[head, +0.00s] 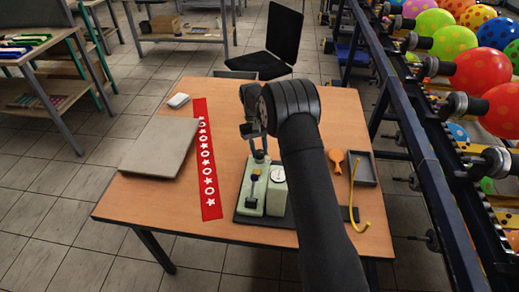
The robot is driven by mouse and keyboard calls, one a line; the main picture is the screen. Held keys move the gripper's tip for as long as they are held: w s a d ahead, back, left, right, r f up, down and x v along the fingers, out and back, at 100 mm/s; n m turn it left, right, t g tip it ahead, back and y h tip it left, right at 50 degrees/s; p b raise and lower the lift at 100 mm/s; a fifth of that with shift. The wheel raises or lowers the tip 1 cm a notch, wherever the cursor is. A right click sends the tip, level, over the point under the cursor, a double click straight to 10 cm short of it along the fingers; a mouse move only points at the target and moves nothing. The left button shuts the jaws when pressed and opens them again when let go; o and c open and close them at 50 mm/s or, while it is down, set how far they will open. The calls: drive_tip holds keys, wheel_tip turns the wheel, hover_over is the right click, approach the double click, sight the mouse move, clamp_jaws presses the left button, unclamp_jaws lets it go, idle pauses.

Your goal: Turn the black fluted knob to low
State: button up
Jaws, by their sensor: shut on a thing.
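A pale green device (278,206) stands on a dark base plate at the front middle of the table, with a round white dial and a small black lever part on it. My gripper (259,151) points down at the device's far end. Its fingers are shut on a small dark part there, which looks like the black fluted knob (259,156). The knob is mostly hidden by the fingers, and its setting cannot be read. My dark arm reaches in from the lower right and covers the table right of the device.
A red strip with white stars (208,170) and a grey slab (160,147) lie to the left. An orange balloon (337,157), a dark tray (363,169) and a yellow tube (355,205) lie to the right. A balloon rack (440,150) stands beyond the table's right edge.

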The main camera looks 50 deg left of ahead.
drive_tip(key=shift+n, duration=0.5)
drive_tip(key=o, duration=1)
drive_tip(key=shift+c, duration=0.2)
drive_tip(key=v, duration=1.7)
drive_tip(key=shift+s+a+r, duration=0.15)
drive_tip(key=shift+s+a, duration=0.05)
drive_tip(key=shift+s, duration=0.05)
drive_tip(key=x, duration=1.7)
drive_tip(key=shift+w+d, duration=0.2)
drive_tip(key=shift+w, duration=0.05)
